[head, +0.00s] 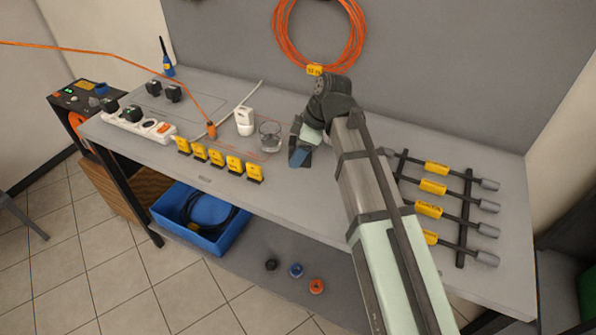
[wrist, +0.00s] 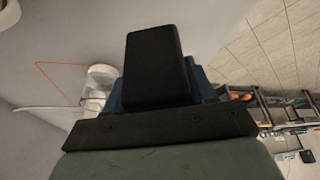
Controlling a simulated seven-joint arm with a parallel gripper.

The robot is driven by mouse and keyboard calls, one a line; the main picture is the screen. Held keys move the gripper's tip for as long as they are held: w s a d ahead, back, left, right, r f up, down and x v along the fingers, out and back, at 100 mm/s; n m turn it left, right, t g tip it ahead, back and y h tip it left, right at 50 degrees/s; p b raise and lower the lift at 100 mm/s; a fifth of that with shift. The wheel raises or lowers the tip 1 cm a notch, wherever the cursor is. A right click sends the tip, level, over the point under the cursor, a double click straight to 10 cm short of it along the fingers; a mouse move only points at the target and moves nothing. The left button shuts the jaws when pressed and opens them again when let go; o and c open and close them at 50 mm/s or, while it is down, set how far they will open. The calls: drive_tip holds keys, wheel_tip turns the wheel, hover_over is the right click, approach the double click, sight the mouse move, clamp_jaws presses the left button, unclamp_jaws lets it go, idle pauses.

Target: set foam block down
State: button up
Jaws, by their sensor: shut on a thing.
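My gripper (head: 297,150) is shut on a blue foam block (head: 300,157) at the middle of the grey bench, just right of the clear glass. The block looks dark blue and is mostly covered by the fingers. In the wrist view only blue edges of the foam block (wrist: 203,82) show behind the black finger of my gripper (wrist: 155,70). I cannot tell whether the block touches the bench top (head: 290,205).
A clear glass (head: 270,136) stands close to the left of my gripper, with a white adapter (head: 244,121) beyond it. Several yellow tags (head: 217,158) line the front edge. A rack of yellow-labelled tools (head: 434,187) lies right. Bench in front of the gripper is clear.

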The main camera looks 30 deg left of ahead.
drive_tip(key=shift+f, duration=3.45)
drive_tip(key=shift+f, duration=0.15)
drive_tip(key=o, duration=1)
drive_tip(key=v, duration=1.2)
drive_tip(key=shift+d, duration=0.1)
